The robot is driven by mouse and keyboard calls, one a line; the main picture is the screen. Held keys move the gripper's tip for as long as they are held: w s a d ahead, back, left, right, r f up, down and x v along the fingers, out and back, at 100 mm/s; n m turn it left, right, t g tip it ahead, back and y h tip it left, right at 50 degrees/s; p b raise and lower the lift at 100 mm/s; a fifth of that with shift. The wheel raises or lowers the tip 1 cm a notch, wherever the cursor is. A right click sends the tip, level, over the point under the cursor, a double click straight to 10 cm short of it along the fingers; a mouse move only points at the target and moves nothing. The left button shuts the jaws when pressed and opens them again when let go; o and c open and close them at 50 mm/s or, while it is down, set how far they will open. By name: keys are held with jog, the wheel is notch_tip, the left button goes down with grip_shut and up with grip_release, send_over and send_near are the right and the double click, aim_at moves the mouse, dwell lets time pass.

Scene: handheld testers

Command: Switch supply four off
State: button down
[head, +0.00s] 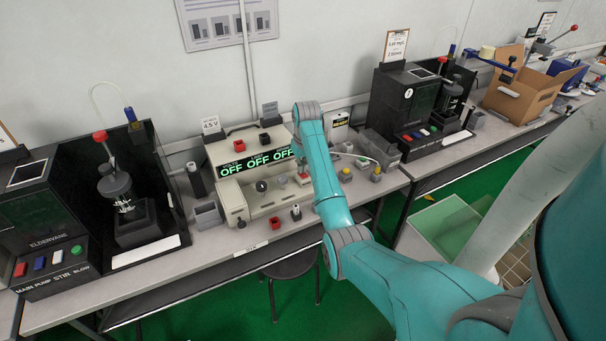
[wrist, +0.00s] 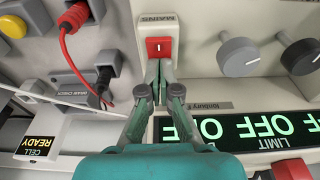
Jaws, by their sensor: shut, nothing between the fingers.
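The cream power supply (head: 232,158) stands on the bench in the head view, its dark display (head: 258,160) showing green OFF readings. The display (wrist: 235,130) also shows upside down in the wrist view. A red rocker switch (wrist: 160,47) marked with a white bar sits on a cream housing labelled MAINS. My gripper (wrist: 159,70) is shut and empty, its fingertips at the near edge of the red switch; I cannot tell whether they touch it. In the head view my arm hides much of the supply's right end. I cannot read a number four on the supply.
Black testers (head: 62,200) stand along the bench.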

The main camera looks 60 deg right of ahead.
jog(key=shift+r, duration=3.4)
